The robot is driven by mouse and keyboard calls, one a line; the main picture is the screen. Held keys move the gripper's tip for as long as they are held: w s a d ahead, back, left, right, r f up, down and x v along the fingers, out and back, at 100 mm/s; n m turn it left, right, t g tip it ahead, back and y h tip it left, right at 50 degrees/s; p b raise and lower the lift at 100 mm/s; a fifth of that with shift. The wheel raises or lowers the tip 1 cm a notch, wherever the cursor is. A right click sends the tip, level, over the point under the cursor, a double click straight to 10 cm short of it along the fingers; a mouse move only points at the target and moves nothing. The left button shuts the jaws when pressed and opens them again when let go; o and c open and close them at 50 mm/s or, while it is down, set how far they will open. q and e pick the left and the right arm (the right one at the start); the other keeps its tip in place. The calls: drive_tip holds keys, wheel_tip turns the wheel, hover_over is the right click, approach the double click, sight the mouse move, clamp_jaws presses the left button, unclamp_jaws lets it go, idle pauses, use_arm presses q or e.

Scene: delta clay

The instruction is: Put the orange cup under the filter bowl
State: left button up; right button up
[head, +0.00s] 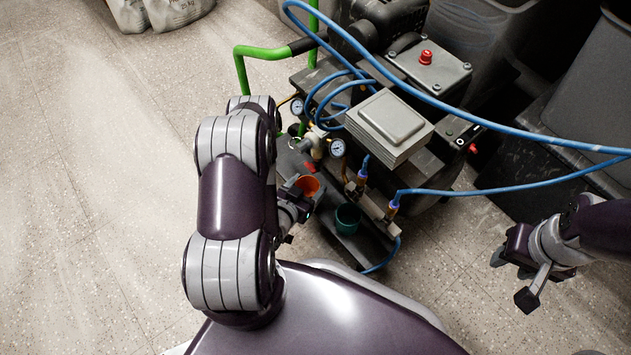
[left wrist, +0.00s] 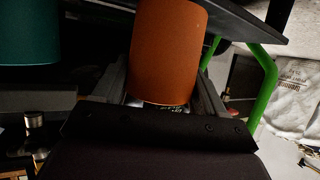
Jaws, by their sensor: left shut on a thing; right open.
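The orange cup (head: 307,185) is at the near side of the compressor in the head view. My left gripper (head: 297,203) is shut on it. In the left wrist view the orange cup (left wrist: 167,50) sits between the two fingers and looks slightly tilted. A dark shelf edge shows behind it. Pale regulator fittings (head: 317,149) stand beside the gauges, just beyond the cup. I cannot clearly make out the filter bowl among them. My right gripper (head: 512,279) is open and empty over the floor at the right.
A green cup (head: 347,219) stands on the compressor's front tray, right of the orange cup; it also shows in the left wrist view (left wrist: 28,32). A pressure gauge (head: 337,147), a blue hose (head: 470,192) and a green handle (head: 262,52) crowd the area.

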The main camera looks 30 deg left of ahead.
sight(313, 180)
use_arm(q)
drive_tip(key=w+b, duration=0.2)
drive_tip(key=w, duration=0.2)
drive_tip(key=shift+w+d+f, duration=0.1)
drive_tip(key=shift+w+f, duration=0.05)
drive_tip(key=shift+w, duration=0.15)
drive_tip(key=shift+f+b, duration=0.7)
drive_tip(key=shift+b, duration=0.1)
drive_tip(key=shift+r, duration=0.15)
drive_tip(key=o, duration=1.1)
drive_tip(key=shift+o, duration=0.2)
drive_tip(key=shift+s+r+p, duration=0.1)
drive_tip(key=shift+p, duration=0.2)
drive_tip(key=p+v, duration=0.6)
drive_tip(key=v, duration=0.5)
drive_tip(key=shift+s, duration=0.4)
